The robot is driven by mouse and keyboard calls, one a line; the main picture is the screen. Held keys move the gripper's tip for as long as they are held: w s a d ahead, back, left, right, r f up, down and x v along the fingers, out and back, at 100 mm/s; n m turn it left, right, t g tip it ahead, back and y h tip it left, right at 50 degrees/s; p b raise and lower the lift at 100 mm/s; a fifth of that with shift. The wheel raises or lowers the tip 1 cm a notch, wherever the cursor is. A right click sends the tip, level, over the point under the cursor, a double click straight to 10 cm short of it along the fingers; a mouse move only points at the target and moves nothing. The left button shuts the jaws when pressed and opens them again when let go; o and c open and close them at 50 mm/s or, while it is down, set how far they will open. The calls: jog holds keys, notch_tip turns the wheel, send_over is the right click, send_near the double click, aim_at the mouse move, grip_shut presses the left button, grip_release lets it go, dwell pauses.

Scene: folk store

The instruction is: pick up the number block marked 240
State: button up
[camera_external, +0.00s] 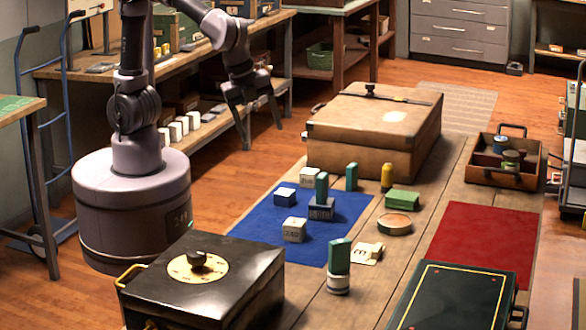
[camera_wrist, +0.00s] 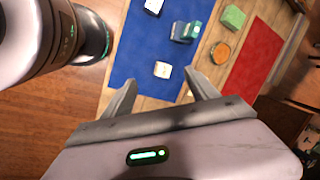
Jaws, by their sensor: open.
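Small number blocks sit on the blue mat (camera_external: 250,235). A white block (camera_external: 294,230) with faint dark marks stands near the mat's front; it also shows in the wrist view (camera_wrist: 162,69). A blue block with a white top (camera_external: 284,197) and a white block (camera_external: 307,178) are farther back. A dark blue block (camera_external: 320,212) with pale marks has a green piece at or behind it. I cannot read 240 on any block. My gripper (camera_external: 262,133) is open and empty, raised in the air left of the brown case; its fingers also show in the wrist view (camera_wrist: 164,88).
Right of the blue mat are a green box (camera_external: 403,201), a round wooden disc (camera_external: 395,224) and a yellow piece (camera_external: 387,178). A green stamp-like piece (camera_external: 338,262) stands in front. A brown case (camera_external: 370,130) is behind; a black box (camera_external: 205,285) is in front. The red mat (camera_external: 485,240) is bare.

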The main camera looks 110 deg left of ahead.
jog(key=w+d+f+m+g+p, duration=0.1)
jog(key=w+d+m+p, duration=0.15)
jog(key=w, duration=0.25)
jog(key=m+g+y+p, duration=0.2)
jog(key=m, duration=0.2)
send_near(295, 222)
jog(key=b+x, duration=0.1)
jog(key=b, duration=0.1)
jog(key=b+x, duration=0.1)
jog(key=x, duration=0.1)
jog(key=b+x, duration=0.2)
jog(key=shift+s+a+b, duration=0.3)
jog(key=shift+s+a, duration=0.05)
jog(key=shift+a, duration=0.05)
jog(key=b+x, duration=0.1)
jog(key=x, duration=0.1)
jog(key=b+x, duration=0.2)
jog(key=x, duration=0.1)
jog(key=shift+w+d+f, duration=0.2)
jog(key=shift+w+f, duration=0.05)
jog(key=shift+f, duration=0.2)
jog(key=shift+r, duration=0.15)
jog(key=c, duration=1.5)
